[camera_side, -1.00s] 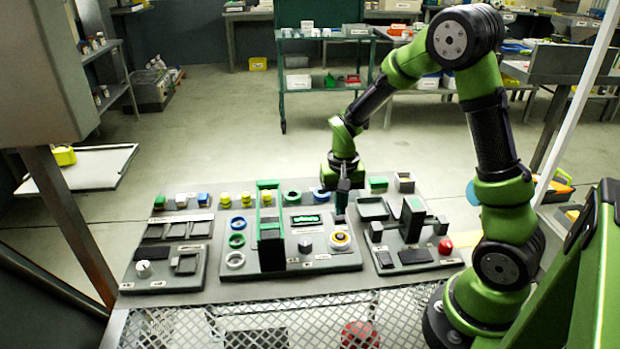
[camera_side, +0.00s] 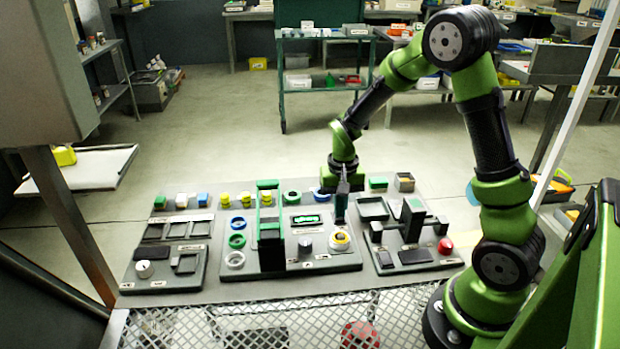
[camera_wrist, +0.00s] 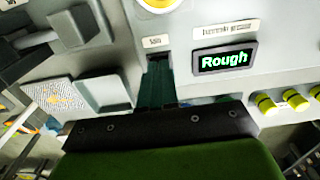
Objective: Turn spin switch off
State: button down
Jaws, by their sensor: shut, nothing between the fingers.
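My gripper (camera_side: 341,215) is shut and empty, pointing down over the right part of the middle panel (camera_side: 285,265). Its closed dark green fingertips (camera_wrist: 157,82) also show in the wrist view, close beside a small label (camera_wrist: 156,41) too blurred to read surely. No spin switch stands out; one under my fingers would be hidden, and its position cannot be told. The lit display (camera_wrist: 225,60) reads "Rough" in green, right of my fingers in the wrist view. A yellow-ringed round part (camera_side: 339,240) lies just in front of my gripper, with a grey knob (camera_side: 305,244) to its left.
A black upright block (camera_side: 271,254) with a green frame stands left of the display. The right panel carries a tray (camera_side: 372,208), a dark-green-topped block (camera_side: 413,215) and a red button (camera_side: 445,246). Yellow parts (camera_wrist: 295,98) lie at the right in the wrist view.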

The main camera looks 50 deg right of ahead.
jog(key=shift+f, duration=0.5)
jog(key=shift+r, duration=3.5)
jog(key=s+a+r+n+t+y, duration=0.2)
jog(key=s+a+r+n+t, duration=0.3)
jog(key=s+a+r, duration=0.7)
notch_tip(320, 180, up, 3)
jog(key=shift+a+f+t, duration=0.2)
jog(key=shift+a+t, duration=0.05)
jog(key=shift+t, duration=0.85)
